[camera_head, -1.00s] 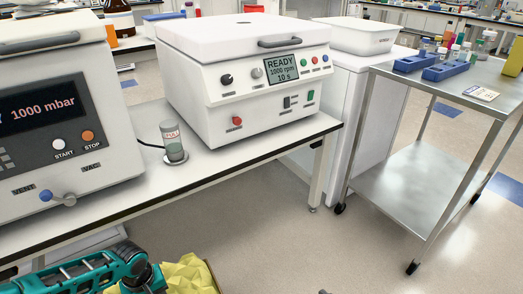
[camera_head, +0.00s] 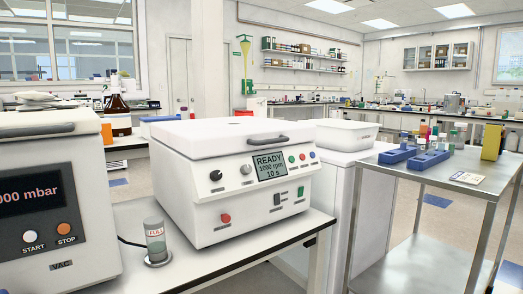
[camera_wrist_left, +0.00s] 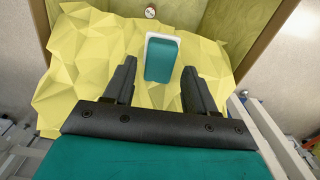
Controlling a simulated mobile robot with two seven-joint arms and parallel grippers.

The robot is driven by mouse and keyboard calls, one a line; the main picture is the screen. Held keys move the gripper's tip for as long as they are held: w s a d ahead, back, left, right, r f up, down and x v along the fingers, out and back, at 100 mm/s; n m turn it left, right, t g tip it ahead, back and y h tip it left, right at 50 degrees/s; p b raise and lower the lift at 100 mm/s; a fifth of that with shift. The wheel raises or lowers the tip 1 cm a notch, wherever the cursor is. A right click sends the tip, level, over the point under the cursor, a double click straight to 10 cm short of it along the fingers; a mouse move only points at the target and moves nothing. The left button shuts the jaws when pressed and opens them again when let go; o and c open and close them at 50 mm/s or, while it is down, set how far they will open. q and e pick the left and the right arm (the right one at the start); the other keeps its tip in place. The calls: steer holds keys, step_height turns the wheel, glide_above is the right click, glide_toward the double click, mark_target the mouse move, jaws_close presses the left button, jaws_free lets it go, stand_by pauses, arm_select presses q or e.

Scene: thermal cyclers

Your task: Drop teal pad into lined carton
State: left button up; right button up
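The teal pad (camera_wrist_left: 159,61), with a pale rim around it, shows in the left wrist view just beyond the fingertips. It appears to be on the yellow crumpled liner, with bare liner to either side. The liner (camera_wrist_left: 90,60) fills the carton (camera_wrist_left: 232,22), whose olive-brown walls show at the top. My left gripper (camera_wrist_left: 159,76) is over the liner, its two dark fingers spread wide with gaps on both sides of the pad. The head view shows neither gripper, nor the carton or the pad.
In the head view a white bench (camera_head: 135,212) holds a machine reading "READY" (camera_head: 235,180), a vacuum oven (camera_head: 55,205) and a small jar marked "FULL" (camera_head: 156,240). A steel cart (camera_head: 465,185) with blue racks (camera_head: 427,160) stands at right. A white bin (camera_head: 346,134) is behind.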

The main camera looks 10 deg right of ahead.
arm_select(q)
steer(key=o, duration=0.3)
steer(key=shift+o, duration=0.2)
arm_select(e)
steer(key=shift+s+d+f, duration=0.1)
arm_select(q)
step_height(320, 180, up, 5)
steer(key=p, duration=0.3)
step_height(320, 180, up, 8)
steer(key=p, duration=0.3)
arm_select(e)
steer(key=shift+s+d+r+h, duration=0.2)
steer(key=shift+d+r, duration=0.3)
steer(key=shift+r, duration=0.25)
steer(key=shift+s+d+r+h, duration=0.2)
steer(key=shift+d+r, duration=0.25)
steer(key=shift+r, duration=0.25)
